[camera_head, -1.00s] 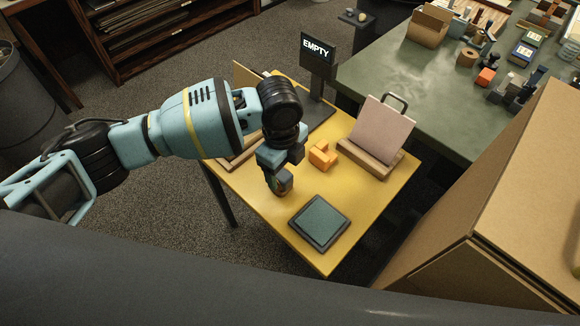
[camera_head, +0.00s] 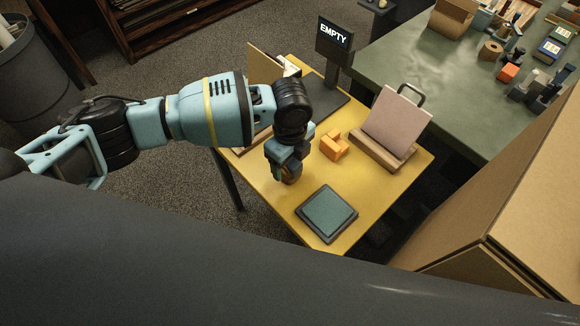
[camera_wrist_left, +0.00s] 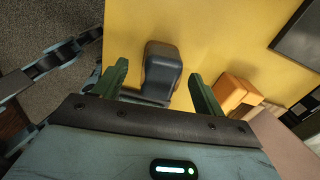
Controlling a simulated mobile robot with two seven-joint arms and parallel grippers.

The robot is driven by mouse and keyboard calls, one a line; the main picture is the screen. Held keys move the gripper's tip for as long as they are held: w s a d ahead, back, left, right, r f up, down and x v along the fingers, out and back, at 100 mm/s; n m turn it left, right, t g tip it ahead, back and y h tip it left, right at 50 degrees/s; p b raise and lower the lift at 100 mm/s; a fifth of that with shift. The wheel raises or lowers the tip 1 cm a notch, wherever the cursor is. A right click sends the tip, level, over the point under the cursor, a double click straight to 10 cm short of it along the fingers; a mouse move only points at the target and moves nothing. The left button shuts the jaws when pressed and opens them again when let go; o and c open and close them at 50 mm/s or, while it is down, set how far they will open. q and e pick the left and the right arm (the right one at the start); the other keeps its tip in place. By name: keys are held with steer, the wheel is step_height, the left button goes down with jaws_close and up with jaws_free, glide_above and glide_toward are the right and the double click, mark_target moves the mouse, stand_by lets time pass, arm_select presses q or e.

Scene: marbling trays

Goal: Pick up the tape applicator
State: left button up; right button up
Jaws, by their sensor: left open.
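A dark grey, rounded object, apparently the tape applicator (camera_wrist_left: 162,68), lies on the yellow table in the left wrist view. In the head view it is mostly hidden by my left gripper (camera_head: 290,178), with a bit of orange-brown showing beside the jaws. In the left wrist view, my left gripper (camera_wrist_left: 157,78) is open, with one green finger on each side of the dark object. There is a gap at the right finger; I cannot tell whether the left one touches. My right gripper is not in view.
On the yellow table (camera_head: 388,190) are an orange block (camera_head: 334,145), a green-topped square pad (camera_head: 328,211) and a pinkish board (camera_head: 394,121) in a wooden stand. An "EMPTY" sign (camera_head: 334,34) stands behind. A large cardboard box (camera_head: 500,210) is at the right.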

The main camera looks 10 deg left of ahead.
arm_select(q)
step_height(320, 180, down, 2)
steer(key=shift+f, duration=0.2)
steer(key=c, duration=1.1)
steer(key=shift+r, duration=0.15)
steer(key=shift+c, duration=0.2)
